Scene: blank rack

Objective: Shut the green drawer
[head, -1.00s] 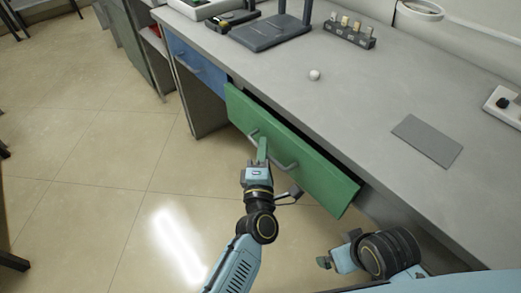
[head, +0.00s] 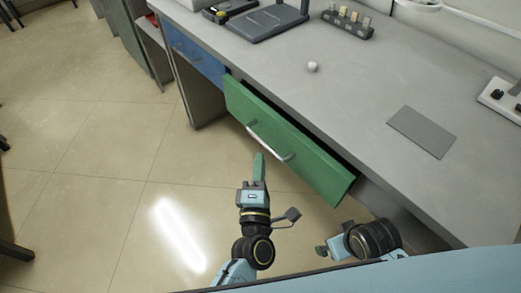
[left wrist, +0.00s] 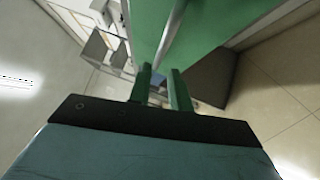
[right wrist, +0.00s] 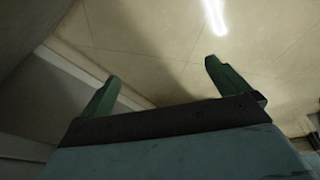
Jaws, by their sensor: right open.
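A blue drawer (head: 195,55) sits left of the green one. On the worktop (head: 345,95) are a white ball (head: 312,67), a grey plate (head: 422,131), a dark stand (head: 265,25), a small rack (head: 347,22) and a socket box (head: 502,97). The floor (head: 110,190) at left is clear.

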